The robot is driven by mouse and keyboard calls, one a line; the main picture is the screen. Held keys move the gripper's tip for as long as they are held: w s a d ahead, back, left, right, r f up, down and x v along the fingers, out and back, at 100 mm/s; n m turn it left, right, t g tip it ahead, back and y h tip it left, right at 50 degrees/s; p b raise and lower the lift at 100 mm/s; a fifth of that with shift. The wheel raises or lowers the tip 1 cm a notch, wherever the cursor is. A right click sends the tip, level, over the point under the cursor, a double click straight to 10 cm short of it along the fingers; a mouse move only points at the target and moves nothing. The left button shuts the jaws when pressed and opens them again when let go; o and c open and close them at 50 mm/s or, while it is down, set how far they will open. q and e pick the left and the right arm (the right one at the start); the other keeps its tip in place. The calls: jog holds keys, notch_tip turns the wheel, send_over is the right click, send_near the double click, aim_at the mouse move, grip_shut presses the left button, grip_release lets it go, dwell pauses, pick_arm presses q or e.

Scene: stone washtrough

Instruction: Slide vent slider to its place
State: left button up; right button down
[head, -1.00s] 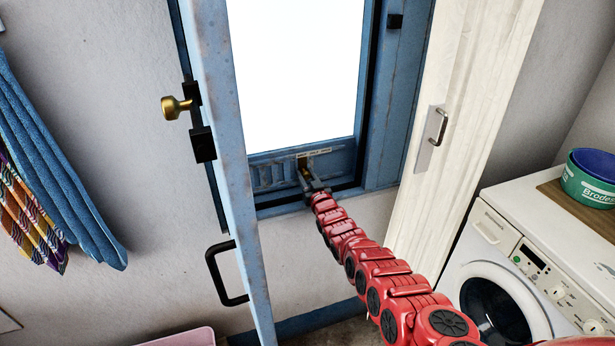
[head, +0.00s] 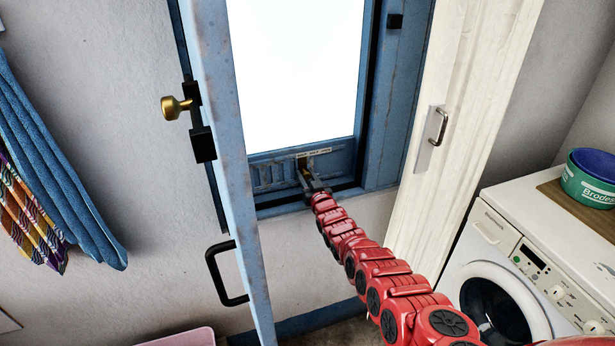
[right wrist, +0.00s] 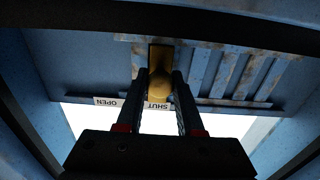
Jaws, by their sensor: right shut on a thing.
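In the right wrist view the brass knob (right wrist: 160,87) sits between my fingertips, in line with the word SHUT on the white label strip (right wrist: 105,101). The label also reads OPEN and appears upside down there. Slanted slats (right wrist: 238,75) lie to the right of the knob in that view. My right gripper (head: 307,177) is shut on the knob; its fingers partly hide it in the head view. My left gripper is not in view.
An open blue window or door leaf (head: 225,130) with a brass knob and black handle stands left of my right arm. A white door (head: 425,130) is to the right, with a washing machine (head: 530,270) beyond it. Towels (head: 50,170) hang at the left.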

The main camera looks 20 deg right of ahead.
jog(key=shift+f, duration=0.1)
jog(key=shift+d+f+b, duration=0.15)
jog(key=shift+d+b, duration=0.25)
jog(key=shift+d, duration=0.05)
jog(key=d+b, duration=0.2)
jog(key=d, duration=0.1)
jog(key=shift+d, duration=0.15)
jog(key=c, duration=0.5)
grip_release()
jog(key=shift+c, duration=0.2)
jog(key=shift+r+p, duration=0.3)
